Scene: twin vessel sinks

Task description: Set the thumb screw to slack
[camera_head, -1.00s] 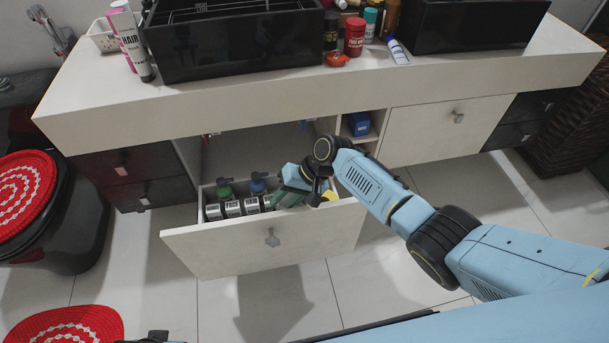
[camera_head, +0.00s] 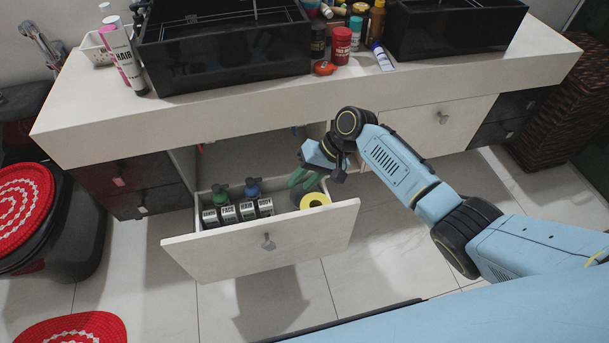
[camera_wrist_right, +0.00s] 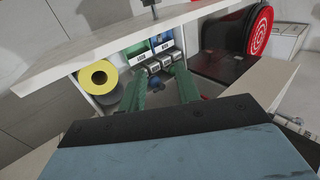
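I cannot make out a thumb screw for certain in either view. My right gripper (camera_head: 304,183) is over the back right of the open drawer (camera_head: 205,250), with its green fingers pointing down. In the right wrist view its fingers (camera_wrist_right: 159,77) stand apart with nothing clearly held between them. The inside of the cabinet behind the drawer is shadowed and partly hidden by my right arm. My left gripper is not in view.
Floor in front is clear.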

